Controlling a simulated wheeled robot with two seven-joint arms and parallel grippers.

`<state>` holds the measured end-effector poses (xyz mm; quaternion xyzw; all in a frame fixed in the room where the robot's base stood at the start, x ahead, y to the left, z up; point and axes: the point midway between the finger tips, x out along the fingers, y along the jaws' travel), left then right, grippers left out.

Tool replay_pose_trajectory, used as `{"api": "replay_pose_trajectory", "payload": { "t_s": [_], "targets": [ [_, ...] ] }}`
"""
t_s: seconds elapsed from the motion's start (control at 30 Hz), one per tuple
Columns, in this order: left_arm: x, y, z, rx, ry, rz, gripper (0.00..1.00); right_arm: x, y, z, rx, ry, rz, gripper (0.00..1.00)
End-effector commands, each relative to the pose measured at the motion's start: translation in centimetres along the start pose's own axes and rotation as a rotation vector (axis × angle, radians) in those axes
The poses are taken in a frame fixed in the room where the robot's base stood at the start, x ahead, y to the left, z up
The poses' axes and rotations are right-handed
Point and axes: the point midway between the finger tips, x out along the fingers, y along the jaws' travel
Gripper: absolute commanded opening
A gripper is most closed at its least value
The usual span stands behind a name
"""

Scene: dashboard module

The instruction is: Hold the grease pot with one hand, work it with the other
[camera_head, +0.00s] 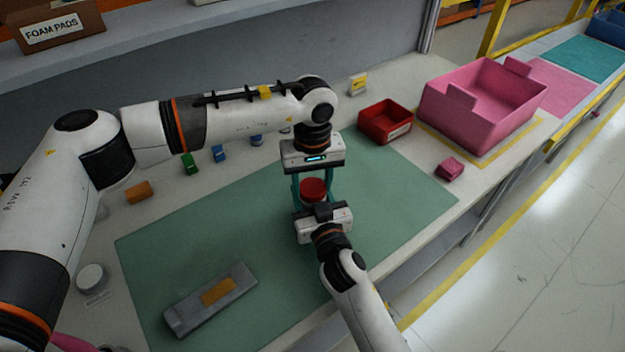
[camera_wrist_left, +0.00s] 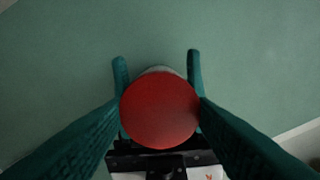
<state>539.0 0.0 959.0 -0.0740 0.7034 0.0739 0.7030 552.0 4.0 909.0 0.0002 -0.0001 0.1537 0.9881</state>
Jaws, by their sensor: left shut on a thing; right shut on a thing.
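The grease pot has a round red lid (camera_head: 313,189) and stands over the green mat (camera_head: 395,195) near its middle. The red lid also fills the centre of the left wrist view (camera_wrist_left: 160,110), with a thin pale edge of the pot behind it. My left gripper (camera_head: 312,186) comes from above with its teal fingers shut on the lid's two sides. My right gripper (camera_head: 316,203) comes from the near side, shut on the pot's body below the lid; its teal fingertips show beside the pot in the left wrist view (camera_wrist_left: 158,72). The pot's lower body is mostly hidden.
A grey module with an orange label (camera_head: 185,308) lies on the mat at front left. A red bin (camera_head: 385,125), a pink tote (camera_head: 470,115) and a small pink box (camera_head: 450,168) stand to the right. Several small coloured items line the back left. The mat's right side is clear.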

Motion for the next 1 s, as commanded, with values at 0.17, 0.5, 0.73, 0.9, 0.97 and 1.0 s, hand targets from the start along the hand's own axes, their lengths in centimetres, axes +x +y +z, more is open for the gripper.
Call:
{"api": "replay_pose_trajectory", "payload": {
  "t_s": [0.17, 0.5, 0.73, 0.9, 0.97, 1.0],
  "targets": [
    [-0.04, 0.04, 0.07, 0.394, -0.001, 0.0, 0.29, -0.01, -0.01, -0.03, 0.0, 0.001, 0.0, 0.0],
    [-0.02, 0.04, 0.11, 0.906, -0.002, 0.0, 0.29, -0.01, -0.02, -0.04, 0.0, 0.001, 0.0, 0.0],
    [-0.02, 0.04, 0.11, 0.904, -0.002, 0.0, 0.73, -0.02, -0.02, -0.04, 0.0, 0.001, 0.0, 0.0],
    [0.02, 0.01, 0.04, 0.904, 0.0, -0.001, 0.76, -0.01, -0.01, -0.04, 0.0, 0.001, 0.0, 0.0],
    [0.01, 0.0, 0.01, 0.904, 0.0, -0.001, 0.76, -0.01, -0.01, -0.04, 0.0, 0.001, 0.0, 0.0],
    [-0.05, -0.01, 0.0, 0.905, 0.0, -0.001, 0.76, -0.01, 0.0, -0.04, 0.0, 0.001, 0.0, 0.0]
  ]
}}
